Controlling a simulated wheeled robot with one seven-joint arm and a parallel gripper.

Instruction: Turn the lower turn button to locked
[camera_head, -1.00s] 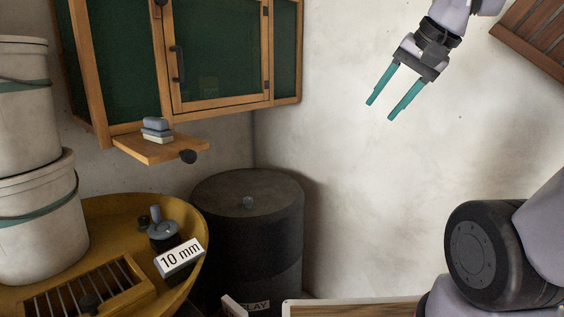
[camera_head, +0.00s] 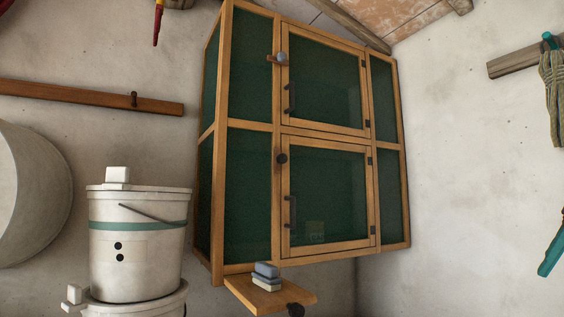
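The green-panelled wooden cabinet (camera_head: 248,127) hangs on the wall with an upper and a lower door. The lower turn button (camera_head: 282,159) shows as a dark round knob on the frame at the left edge of the lower door (camera_head: 330,245); how its bar lies is hard to make out. The upper turn button (camera_head: 279,58) has a grey knob and a brown bar lying roughly crosswise by the upper door. Both doors look closed.
A small shelf (camera_head: 290,299) with stacked blocks (camera_head: 266,277) sticks out below the cabinet. White buckets (camera_head: 135,265) stand at the lower left. A rope (camera_head: 552,85) hangs from a wooden rail at the right. The space before the doors looks clear.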

